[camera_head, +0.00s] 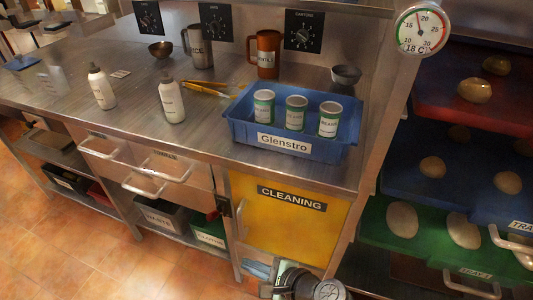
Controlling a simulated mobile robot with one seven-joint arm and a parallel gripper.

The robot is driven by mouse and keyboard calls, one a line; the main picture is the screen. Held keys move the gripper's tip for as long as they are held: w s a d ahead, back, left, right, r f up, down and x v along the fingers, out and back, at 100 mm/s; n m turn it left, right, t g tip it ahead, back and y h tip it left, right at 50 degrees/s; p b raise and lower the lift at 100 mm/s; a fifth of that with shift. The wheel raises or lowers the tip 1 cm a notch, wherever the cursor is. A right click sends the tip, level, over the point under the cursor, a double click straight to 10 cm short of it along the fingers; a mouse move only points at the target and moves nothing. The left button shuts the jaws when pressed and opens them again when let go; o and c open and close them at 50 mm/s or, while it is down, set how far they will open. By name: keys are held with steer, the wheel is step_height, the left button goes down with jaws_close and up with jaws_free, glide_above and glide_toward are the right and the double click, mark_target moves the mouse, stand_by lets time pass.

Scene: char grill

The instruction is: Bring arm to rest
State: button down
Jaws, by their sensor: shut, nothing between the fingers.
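My gripper (268,291) shows at the bottom edge of the head view, low in front of the counter and below the yellow cleaning door. It is shut and empty. The dark, rounded end of my arm (318,288) is just right of it, and the rest of the arm is cut off by the frame. The gripper is well below the counter top and apart from the things standing on it.
A blue bin (233,133) with three labelled cans stands on the steel counter. Drawers with handles (163,168) face the open tiled floor (75,245). A tray rack (415,215) stands at right.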

steer(key=w+d+r+n+t+h+p, duration=0.1)
steer(key=w+r+n+t+h+p, duration=0.2)
steer(key=r, duration=1.1)
steer(key=w+d+r+n+t+h, duration=0.1)
steer(key=w+d+r+n+t, duration=0.25)
steer(key=r, duration=0.95)
steer(key=w+a+r+n+t+h+p, duration=0.1)
steer(key=w+r+n+t+h+p, duration=0.3)
steer(key=r, duration=1)
steer(key=s+r+n+t, duration=0.2)
steer(key=s+r, duration=0.3)
steer(key=r, duration=0.6)
steer(key=s+r+n+t+p, duration=0.1)
steer(key=s+r+t, duration=0.3)
steer(key=r, duration=0.7)
steer(key=s+r+n+t+h, duration=0.1)
steer(key=s+r+n+t, duration=0.2)
steer(key=s+r, duration=0.5)
step_height(320, 180, up, 3)
steer(key=shift+r+n+t+p, duration=0.15)
steer(key=shift+n+t+p, duration=0.2)
steer(key=shift+n, duration=0.2)
